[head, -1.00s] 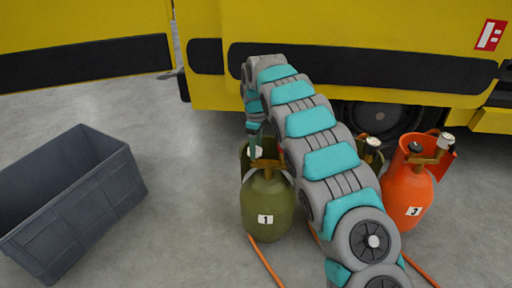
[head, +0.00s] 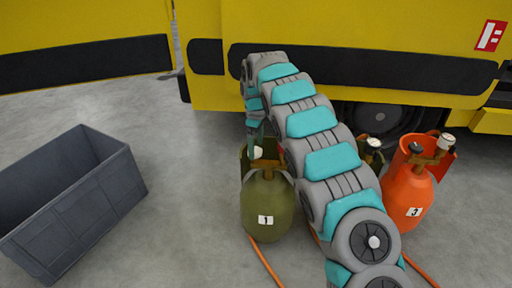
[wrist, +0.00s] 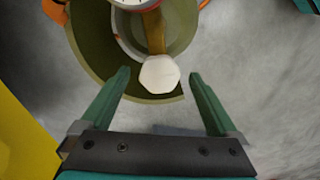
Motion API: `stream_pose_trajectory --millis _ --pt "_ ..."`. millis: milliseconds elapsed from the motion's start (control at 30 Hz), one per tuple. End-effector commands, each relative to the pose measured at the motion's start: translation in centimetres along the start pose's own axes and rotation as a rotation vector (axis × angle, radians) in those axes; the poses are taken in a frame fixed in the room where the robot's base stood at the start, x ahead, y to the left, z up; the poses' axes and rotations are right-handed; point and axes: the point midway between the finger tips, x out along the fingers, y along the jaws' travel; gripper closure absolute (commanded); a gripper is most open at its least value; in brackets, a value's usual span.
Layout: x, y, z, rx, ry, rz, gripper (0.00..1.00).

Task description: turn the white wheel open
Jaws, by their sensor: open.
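An olive green gas cylinder (head: 267,212) labelled 1 stands on the floor, with a collar open on one side around its brass valve. A white wheel (head: 258,153) sits on that valve; in the wrist view the white wheel (wrist: 159,74) is a pale faceted knob at the end of a brass stem. My gripper (wrist: 160,76) is open, with one green finger on each side of the wheel and visible gaps between. In the head view my gripper (head: 255,132) is just above the wheel, partly hidden by my arm.
An orange cylinder (head: 407,198) labelled 3 with a white-topped valve stands to the right. Another cylinder's valve (head: 373,143) shows behind my arm. Orange hoses lie on the floor. A grey crate (head: 90,205) stands left. A yellow vehicle (head: 350,25) blocks the back.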

Motion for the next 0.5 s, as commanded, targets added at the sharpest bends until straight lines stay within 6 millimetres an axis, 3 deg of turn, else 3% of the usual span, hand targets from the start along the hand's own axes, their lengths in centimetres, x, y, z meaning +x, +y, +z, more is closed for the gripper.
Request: stream_pose_trajectory --millis 300,500 --pt "-4.6 0.1 -0.1 -0.001 0.003 0.004 0.05" --pt "-6.5 0.1 -0.1 -0.001 0.002 0.003 0.05"
